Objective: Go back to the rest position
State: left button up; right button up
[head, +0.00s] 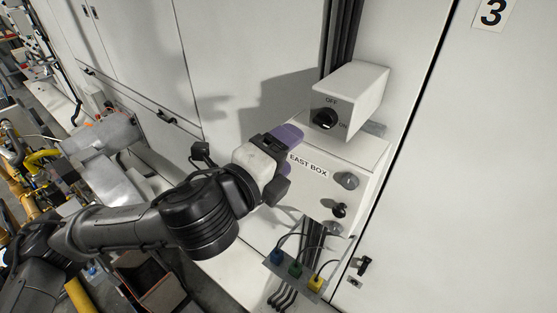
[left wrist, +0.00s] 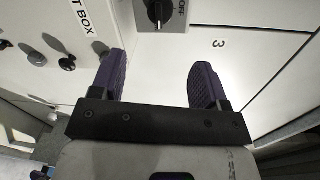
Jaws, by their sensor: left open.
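My left gripper (head: 284,138) is in front of the white panel labelled EAST BOX (head: 357,159), near its upper left part. In the left wrist view its two purple fingers (left wrist: 157,84) stand apart with nothing between them. A smaller white box with a black rotary knob (head: 324,118) marked OFF and ON sits above the EAST BOX. The same knob shows in the left wrist view (left wrist: 158,12), ahead of the fingers and apart from them. My right gripper is in neither view.
Blue, green and yellow plugs (head: 295,269) hang on a bracket below the EAST BOX. White cabinet doors (head: 250,60) fill the back. A cabinet latch (head: 362,266) is at lower right. Yellow pipes (head: 40,158) and other equipment stand at the far left.

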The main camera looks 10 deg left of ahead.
pick_arm(q)
jog(key=shift+s+a, duration=0.3)
jog(key=shift+s, duration=0.2)
